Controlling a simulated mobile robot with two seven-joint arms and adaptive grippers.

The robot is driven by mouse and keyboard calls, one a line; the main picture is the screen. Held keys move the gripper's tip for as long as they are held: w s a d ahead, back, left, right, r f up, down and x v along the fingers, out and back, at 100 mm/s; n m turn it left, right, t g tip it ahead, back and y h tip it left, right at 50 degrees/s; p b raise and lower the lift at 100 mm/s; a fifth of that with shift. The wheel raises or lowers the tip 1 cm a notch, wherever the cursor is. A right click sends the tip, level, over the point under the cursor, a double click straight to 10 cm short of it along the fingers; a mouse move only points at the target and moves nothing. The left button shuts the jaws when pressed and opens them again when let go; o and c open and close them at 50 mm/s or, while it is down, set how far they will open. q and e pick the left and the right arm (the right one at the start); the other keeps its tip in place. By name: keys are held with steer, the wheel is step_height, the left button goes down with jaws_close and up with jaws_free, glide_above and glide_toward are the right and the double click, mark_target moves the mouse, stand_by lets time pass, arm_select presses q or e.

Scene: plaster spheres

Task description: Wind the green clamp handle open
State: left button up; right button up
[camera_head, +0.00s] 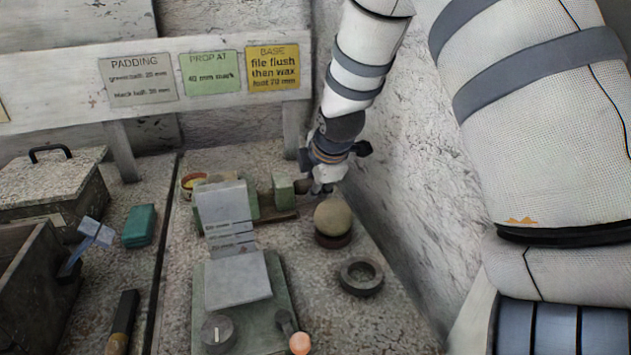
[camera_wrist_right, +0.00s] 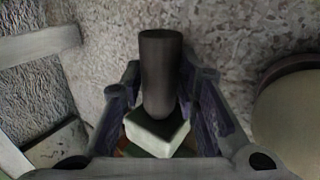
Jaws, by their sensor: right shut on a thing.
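The green clamp (camera_head: 283,188) stands at the back of the bench, with a pale green jaw block at its right end. A dark handle bar (camera_head: 303,186) is beside that block. In the wrist view the dark handle (camera_wrist_right: 160,70) lies between the two fingers, with the pale green block (camera_wrist_right: 155,135) just below it. My right gripper (camera_head: 322,184) comes down from above and is shut on the handle; its fingers (camera_wrist_right: 160,108) flank it on both sides. Part of the clamp is hidden behind a pale stepped plate. My left gripper is not in view.
A yellowish ball (camera_head: 333,217) on a dark ring stand is close to the right gripper, and an empty dark ring (camera_head: 361,277) lies nearer. A green-based stand (camera_head: 283,300) is in front. The rough wall (camera_head: 400,150) rises close on the right.

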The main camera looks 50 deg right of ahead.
stand_by(0.4)
steer(key=o, duration=1.2)
steer(key=shift+c, duration=0.2)
steer(key=shift+r, duration=0.1)
steer(key=v, duration=0.7)
steer(key=shift+s, duration=0.15)
steer(key=shift+a, duration=0.1)
